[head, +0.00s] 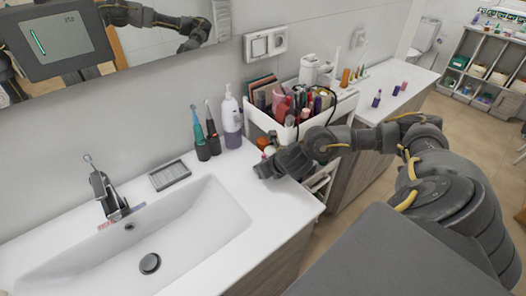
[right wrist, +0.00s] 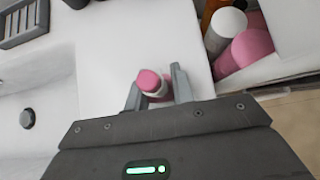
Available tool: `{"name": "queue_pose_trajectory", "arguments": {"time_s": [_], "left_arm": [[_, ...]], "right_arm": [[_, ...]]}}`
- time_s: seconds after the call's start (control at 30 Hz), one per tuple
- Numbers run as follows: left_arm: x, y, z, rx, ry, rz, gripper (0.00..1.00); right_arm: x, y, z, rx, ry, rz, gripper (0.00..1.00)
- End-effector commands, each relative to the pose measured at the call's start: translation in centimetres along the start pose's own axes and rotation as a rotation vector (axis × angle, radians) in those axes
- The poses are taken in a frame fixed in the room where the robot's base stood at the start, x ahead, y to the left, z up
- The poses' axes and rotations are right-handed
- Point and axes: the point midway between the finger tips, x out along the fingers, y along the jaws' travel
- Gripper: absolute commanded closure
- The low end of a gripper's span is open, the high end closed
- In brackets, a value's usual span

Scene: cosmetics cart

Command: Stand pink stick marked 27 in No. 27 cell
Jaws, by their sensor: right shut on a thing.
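In the right wrist view a pink stick (right wrist: 149,81) with a pale band under its rounded top is between the two fingers of my right gripper (right wrist: 157,90). The gripper is shut on it, above the white counter. No number on the stick can be read. In the head view my right gripper (head: 265,170) is over the counter's right end, beside the cosmetics cart (head: 342,112). The cart's top is crowded with tubes, brushes and bottles. I cannot pick out a cell marked 27. My left gripper is not directly in view.
A sink (head: 190,235) with a faucet (head: 105,190) fills the counter's middle. Another counter (head: 400,75) holds small purple bottles.

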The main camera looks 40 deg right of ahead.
Motion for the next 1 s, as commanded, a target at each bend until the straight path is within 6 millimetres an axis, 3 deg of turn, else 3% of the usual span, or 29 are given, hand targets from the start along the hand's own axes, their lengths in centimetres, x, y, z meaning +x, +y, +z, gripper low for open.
{"name": "queue_pose_trajectory", "arguments": {"time_s": [0.33, 0.7, 1.0], "left_arm": [[-0.3, 0.0, 0.0, 0.0, 0.0, 0.0, 0.64], [-2.6, -0.1, -0.2, 0.0, -0.001, -0.001, 0.64], [-3.2, -0.1, -0.2, 0.0, -0.002, -0.001, 0.64]], "right_arm": [[-0.6, 0.0, 0.8, -0.001, -0.003, 0.001, 1.0], [-5.6, 0.0, 5.7, -0.002, -0.005, 0.001, 1.0], [-7.1, 0.0, 7.2, -0.001, -0.001, 0.0, 1.0]]}}
